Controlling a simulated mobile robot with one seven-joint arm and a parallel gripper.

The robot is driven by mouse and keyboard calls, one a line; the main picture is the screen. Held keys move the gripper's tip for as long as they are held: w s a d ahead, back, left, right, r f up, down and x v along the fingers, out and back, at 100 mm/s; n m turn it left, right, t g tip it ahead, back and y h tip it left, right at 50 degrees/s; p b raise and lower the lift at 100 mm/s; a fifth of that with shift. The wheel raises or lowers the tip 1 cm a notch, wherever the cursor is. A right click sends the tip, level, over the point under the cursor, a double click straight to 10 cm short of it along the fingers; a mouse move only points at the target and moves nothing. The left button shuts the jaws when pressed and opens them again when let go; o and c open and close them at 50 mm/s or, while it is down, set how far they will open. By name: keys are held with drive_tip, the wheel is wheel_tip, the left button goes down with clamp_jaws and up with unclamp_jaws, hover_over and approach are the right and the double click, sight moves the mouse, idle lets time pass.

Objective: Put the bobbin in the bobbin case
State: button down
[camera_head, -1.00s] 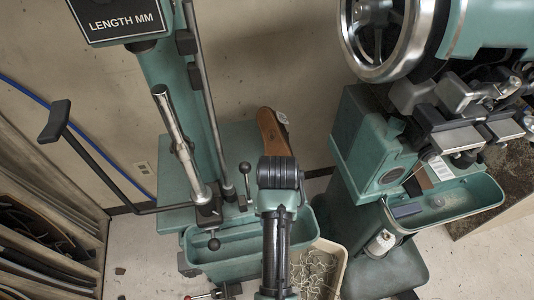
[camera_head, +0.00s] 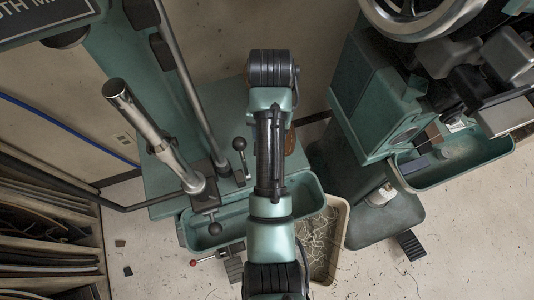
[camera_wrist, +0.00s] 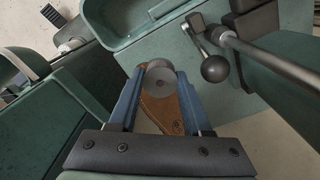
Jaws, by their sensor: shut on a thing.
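My gripper (camera_wrist: 160,85) is shut on a round grey metal piece (camera_wrist: 160,83), which looks like the bobbin, in the wrist view. Its flat disc face shows between the blue fingertips. I cannot clearly make out the bobbin case. A round fitting (camera_head: 406,136) shows on the front of the teal stitcher at the right in the head view; I cannot tell if the case is there.
A brown leather piece (camera_wrist: 160,113) lies behind the gripper. A teal trough (camera_head: 215,234) stands by the left machine with its levers. A pale bin of scraps (camera_head: 322,250) is on the floor. A teal tray (camera_head: 455,172) hangs on the right machine. Floor at lower right is mostly clear.

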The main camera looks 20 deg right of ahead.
wheel_tip(320, 180, down, 14)
drive_tip(key=shift+f, duration=0.15)
drive_tip(key=shift+b, duration=0.3)
drive_tip(key=shift+c, duration=1.7)
unclamp_jaws()
drive_tip(key=shift+f, duration=0.1)
